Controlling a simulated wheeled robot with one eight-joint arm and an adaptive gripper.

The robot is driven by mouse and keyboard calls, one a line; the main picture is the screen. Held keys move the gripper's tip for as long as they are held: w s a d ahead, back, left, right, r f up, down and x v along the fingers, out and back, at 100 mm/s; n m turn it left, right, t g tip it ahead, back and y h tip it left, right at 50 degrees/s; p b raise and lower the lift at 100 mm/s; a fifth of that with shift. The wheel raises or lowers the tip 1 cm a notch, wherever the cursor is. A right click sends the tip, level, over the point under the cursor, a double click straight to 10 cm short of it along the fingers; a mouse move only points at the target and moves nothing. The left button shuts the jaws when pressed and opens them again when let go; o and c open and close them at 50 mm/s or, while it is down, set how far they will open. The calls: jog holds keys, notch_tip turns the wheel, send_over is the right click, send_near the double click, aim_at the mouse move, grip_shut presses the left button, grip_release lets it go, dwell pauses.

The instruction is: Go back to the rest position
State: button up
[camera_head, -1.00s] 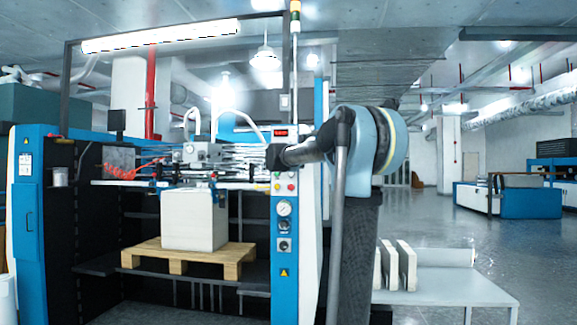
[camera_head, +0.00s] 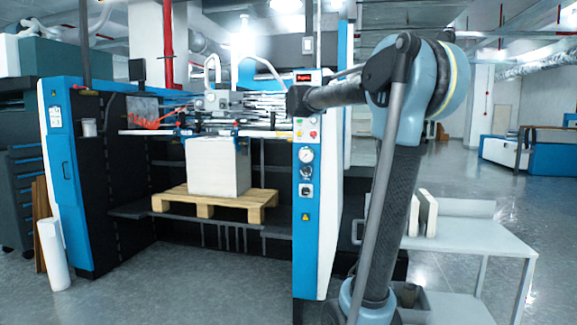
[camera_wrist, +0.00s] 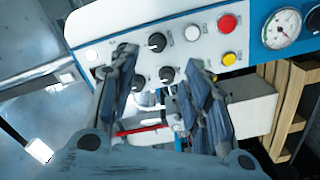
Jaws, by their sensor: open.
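My gripper (camera_wrist: 160,95) shows in the wrist view with its two dark fingers spread apart and nothing between them. It faces a white control panel (camera_wrist: 200,45) with black knobs, a red button (camera_wrist: 227,22) and a yellow button (camera_wrist: 229,58). In the head view my arm rises on the right and bends left toward the machine's blue and white column (camera_head: 313,230). The gripper itself is hard to make out in the head view.
The blue machine (camera_head: 65,180) holds a white paper stack (camera_head: 218,168) on a wooden pallet (camera_head: 262,196). A side table (camera_head: 475,238) with white blocks (camera_head: 428,213) stands behind my arm at right. A white roll (camera_head: 54,254) leans at left. Floor at right is open.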

jog(key=s+d+f+m+g+h, duration=0.1)
jog(key=s+d+f+m+g, duration=0.4)
jog(key=s+f, duration=0.65)
jog(key=s+d+f+m+g+h, duration=0.1)
jog(key=s+d+f+m+g, duration=0.15)
jog(key=s+d+f, duration=0.7)
jog(key=s+a+f+g+y, duration=0.2)
jog(key=s+a+f, duration=0.2)
jog(key=s+f, duration=0.5)
jog(key=s+a+f+g+y, duration=0.3)
jog(key=s+a+f, duration=0.1)
jog(key=s+f, duration=0.6)
jog(key=s+a+f+g+y, duration=0.2)
jog(key=s+a+f, duration=0.2)
jog(key=s+f, duration=0.5)
notch_tip(320, 180, down, 4)
jog(key=shift+s+f+m+y, duration=0.1)
jog(key=shift+s+m+y, duration=0.25)
jog(key=shift+m, duration=0.1)
jog(key=shift+a+g, duration=0.1)
jog(key=shift+g, duration=0.15)
jog(key=shift+w+f, duration=0.2)
jog(key=shift+w, duration=0.3)
